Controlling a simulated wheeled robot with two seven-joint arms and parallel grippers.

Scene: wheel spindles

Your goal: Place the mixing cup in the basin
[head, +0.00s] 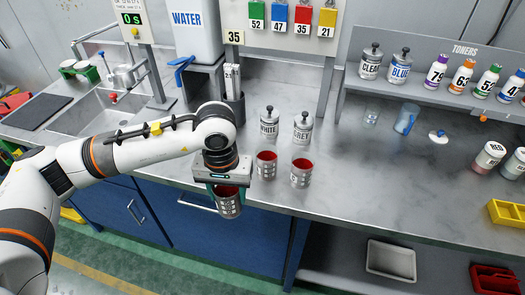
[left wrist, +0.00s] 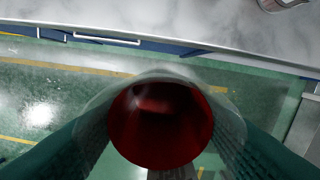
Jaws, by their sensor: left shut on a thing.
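In the left wrist view the red inside of the cup (left wrist: 160,125) shows between the two green fingers. The basin (head: 88,117) is sunk into the counter at the left, beyond my left arm, which partly covers its front. The basin lies well left of the held cup. My right gripper is in no view.
Two similar red-lined cups (head: 266,166) (head: 301,173) stand on the counter right of my gripper, before the WHITE (head: 269,124) and GREY (head: 302,130) canisters.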

